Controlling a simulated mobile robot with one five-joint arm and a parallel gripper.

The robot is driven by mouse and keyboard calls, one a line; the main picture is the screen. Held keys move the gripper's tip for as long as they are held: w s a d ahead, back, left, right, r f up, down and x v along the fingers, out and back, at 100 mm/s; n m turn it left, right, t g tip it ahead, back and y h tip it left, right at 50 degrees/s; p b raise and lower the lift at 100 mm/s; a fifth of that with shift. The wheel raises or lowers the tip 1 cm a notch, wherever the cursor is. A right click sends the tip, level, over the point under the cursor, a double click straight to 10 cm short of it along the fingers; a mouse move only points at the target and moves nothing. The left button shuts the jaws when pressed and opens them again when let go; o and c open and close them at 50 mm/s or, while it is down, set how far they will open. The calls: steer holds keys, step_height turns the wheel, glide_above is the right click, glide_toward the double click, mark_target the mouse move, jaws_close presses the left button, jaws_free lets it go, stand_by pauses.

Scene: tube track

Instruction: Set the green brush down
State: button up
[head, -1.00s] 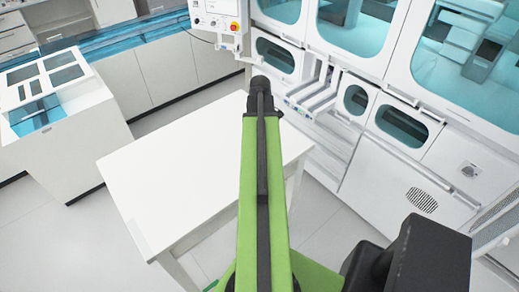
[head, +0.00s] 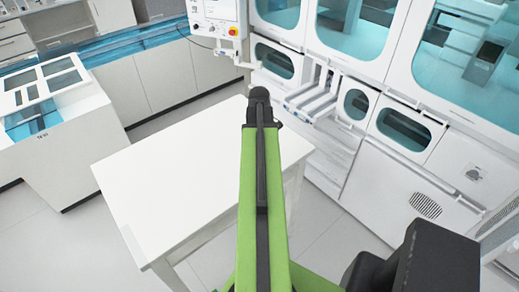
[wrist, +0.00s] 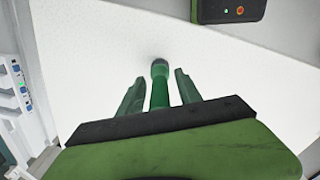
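The green brush (wrist: 159,88) shows in the wrist view as a slim green cylinder with a darker end. It lies between the two fingers of my gripper (wrist: 160,76), with a visible gap on each side. The fingers are spread and do not appear to touch it. Its near end is hidden behind my gripper's palm. The white table (head: 165,190) is behind it in the wrist view; I cannot tell for sure whether the brush touches the top. In the head view my arm hides the brush and the gripper, over the table's far right part.
The visible tabletop is bare. A white machine with blue windows (head: 400,130) and pulled-out trays (head: 312,98) stands behind and right of the table. A white cabinet (head: 55,150) stands at left. A control panel (head: 213,18) is at the back.

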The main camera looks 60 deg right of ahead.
step_height(320, 180, up, 12)
steer(key=p, duration=1.2)
steer(key=shift+w+r, duration=0.1)
steer(key=shift+r, duration=0.15)
steer(key=shift+f, duration=0.1)
